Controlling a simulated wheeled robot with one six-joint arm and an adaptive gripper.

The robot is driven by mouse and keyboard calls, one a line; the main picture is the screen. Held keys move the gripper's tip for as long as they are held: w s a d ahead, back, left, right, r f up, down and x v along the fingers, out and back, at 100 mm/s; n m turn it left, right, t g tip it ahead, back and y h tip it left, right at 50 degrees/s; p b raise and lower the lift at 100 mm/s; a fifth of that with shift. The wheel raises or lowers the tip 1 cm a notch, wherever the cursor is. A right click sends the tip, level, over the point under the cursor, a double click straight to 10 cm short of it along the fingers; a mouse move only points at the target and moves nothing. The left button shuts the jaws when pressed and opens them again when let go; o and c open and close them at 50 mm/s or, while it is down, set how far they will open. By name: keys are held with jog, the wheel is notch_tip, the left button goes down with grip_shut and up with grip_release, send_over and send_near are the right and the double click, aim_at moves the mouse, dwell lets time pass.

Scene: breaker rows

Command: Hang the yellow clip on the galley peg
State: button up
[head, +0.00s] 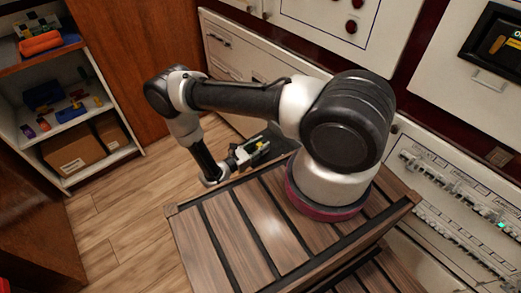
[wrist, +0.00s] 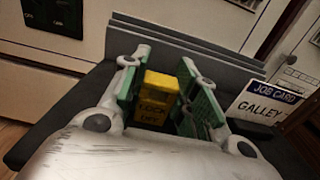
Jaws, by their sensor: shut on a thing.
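The yellow clip (wrist: 157,95), with dark lettering that seems to read "LOCK OFF", sits between the green pads of my gripper (wrist: 166,85) in the wrist view. My gripper is shut on it. In the head view my gripper (head: 250,151) is small and low beyond the wooden slatted top, with a speck of yellow at its jaws. A dark grey tray or rack (wrist: 222,66) lies under and behind the clip. A job card (wrist: 262,104) reading "GALLEY" stands to the right of the gripper. I cannot make out a galley peg in either view.
A shelf unit with a cardboard box (head: 86,145) and small coloured items stands at the left. White drawers (head: 228,52) are behind my arm. A breaker panel (head: 460,205) with rows of switches is at the right. Wood floor (head: 125,215) is open at the left.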

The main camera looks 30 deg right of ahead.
notch_tip(320, 180, up, 10)
jog(key=shift+r, duration=0.1)
dwell(0.6)
